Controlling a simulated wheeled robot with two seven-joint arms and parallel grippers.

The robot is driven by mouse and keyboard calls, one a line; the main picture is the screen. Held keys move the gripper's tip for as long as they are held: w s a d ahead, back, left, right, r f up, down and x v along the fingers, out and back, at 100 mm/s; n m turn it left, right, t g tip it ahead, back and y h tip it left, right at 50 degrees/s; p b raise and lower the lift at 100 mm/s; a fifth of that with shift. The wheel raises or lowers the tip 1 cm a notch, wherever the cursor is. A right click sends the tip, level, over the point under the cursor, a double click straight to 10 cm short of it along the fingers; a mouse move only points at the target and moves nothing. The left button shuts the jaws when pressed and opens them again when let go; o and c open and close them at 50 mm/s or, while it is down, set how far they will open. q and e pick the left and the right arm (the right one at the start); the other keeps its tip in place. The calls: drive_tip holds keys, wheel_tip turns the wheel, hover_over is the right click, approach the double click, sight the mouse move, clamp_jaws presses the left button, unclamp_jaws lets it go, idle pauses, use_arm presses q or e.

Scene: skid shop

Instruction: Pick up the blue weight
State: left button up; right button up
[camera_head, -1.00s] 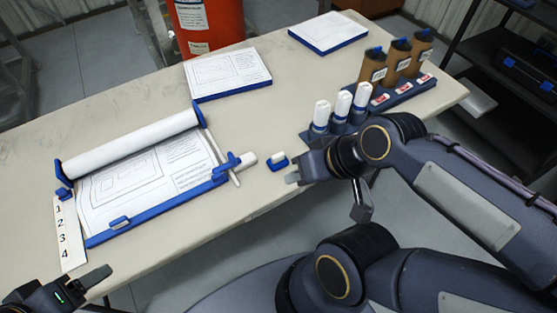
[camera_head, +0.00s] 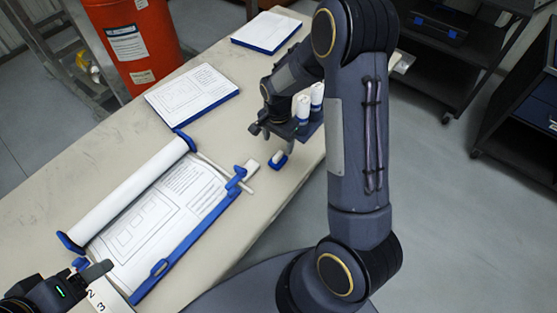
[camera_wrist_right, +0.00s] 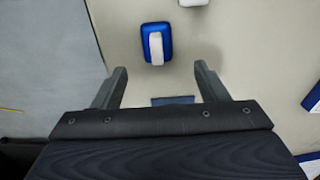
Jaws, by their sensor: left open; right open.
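The blue weight (camera_head: 278,160), a small blue block with a white strip on top, sits on the table right of the drawing board's corner. In the right wrist view the blue weight (camera_wrist_right: 157,44) lies just beyond the fingertips, roughly centred between them and apart from both. My right gripper (camera_head: 268,130) is open and empty, near the weight on its far side in the head view; its two fingers also show in the right wrist view (camera_wrist_right: 160,70). My left gripper (camera_head: 92,274) is at the lower left, beside the board, with its fingers only partly visible.
A drawing board (camera_head: 165,270) with a paper roll (camera_head: 130,192) lies left of the weight. White-topped bottles (camera_head: 302,108) stand behind it, partly hidden by my right arm. Paper pads (camera_head: 192,93) and (camera_head: 266,32) lie further back. A red bin (camera_head: 135,45) stands beyond the table.

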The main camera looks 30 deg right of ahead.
sight(278, 155)
wheel_tip(278, 155, down, 3)
drive_tip(key=shift+f+b, duration=0.1)
drive_tip(key=shift+b, duration=0.85)
drive_tip(key=f+b, duration=0.2)
drive_tip(key=f, duration=0.1)
drive_tip(key=f+b, duration=0.1)
drive_tip(key=shift+s+a+f, duration=0.2)
drive_tip(key=shift+s+f, duration=0.05)
drive_tip(key=shift+f, duration=0.1)
drive_tip(key=shift+r, duration=0.1)
drive_tip(key=c, duration=1.3)
